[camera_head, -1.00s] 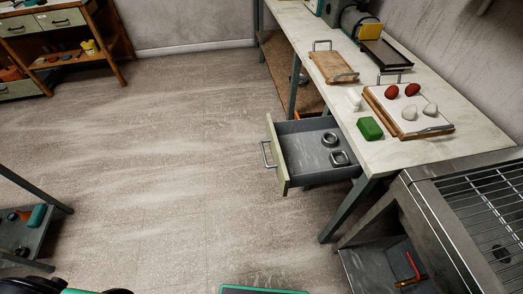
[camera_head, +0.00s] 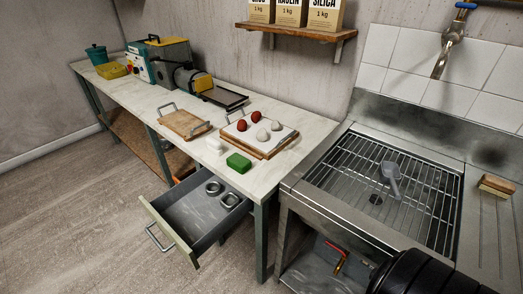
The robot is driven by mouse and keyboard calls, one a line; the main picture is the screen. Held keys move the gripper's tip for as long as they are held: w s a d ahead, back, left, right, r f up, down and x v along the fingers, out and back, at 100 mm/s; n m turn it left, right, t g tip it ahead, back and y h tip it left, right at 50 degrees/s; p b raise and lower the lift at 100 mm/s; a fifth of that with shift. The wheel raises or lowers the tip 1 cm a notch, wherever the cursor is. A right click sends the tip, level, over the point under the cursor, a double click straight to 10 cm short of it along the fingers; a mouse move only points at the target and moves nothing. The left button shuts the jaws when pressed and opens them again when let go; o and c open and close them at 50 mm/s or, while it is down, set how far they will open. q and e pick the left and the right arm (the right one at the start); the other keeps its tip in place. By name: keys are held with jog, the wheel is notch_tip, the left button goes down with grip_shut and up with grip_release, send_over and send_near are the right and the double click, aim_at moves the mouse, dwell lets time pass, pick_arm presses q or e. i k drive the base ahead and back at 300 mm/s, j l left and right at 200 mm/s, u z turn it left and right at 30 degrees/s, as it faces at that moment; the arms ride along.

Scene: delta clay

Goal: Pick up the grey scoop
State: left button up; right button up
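The grey scoop (camera_head: 391,180) lies on the wire rack (camera_head: 345,187) over the metal sink at the right of the head view. Its bowl is toward the back and its handle points toward the front. Neither of my grippers shows in the head view. A dark rounded part of my own body is at the bottom right corner, in front of the sink.
An open drawer (camera_head: 190,222) juts out below the worktop (camera_head: 262,178). A tray (camera_head: 283,146) with red and white lumps and a green block (camera_head: 238,163) stand left of the sink. A tap (camera_head: 447,50) overhangs the sink's back; a brush (camera_head: 496,186) lies right.

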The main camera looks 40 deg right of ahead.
aim_at(390, 172)
jog(key=z, duration=2.5)
jog(key=j+z, duration=0.25)
jog(key=z, duration=0.2)
jog(key=j+z, duration=0.25)
jog(key=z, duration=0.2)
jog(key=k+j+z, duration=0.1)
jog(key=z, duration=0.4)
jog(key=k+j+z, duration=0.15)
jog(key=z, duration=0.3)
jog(key=j, duration=0.1)
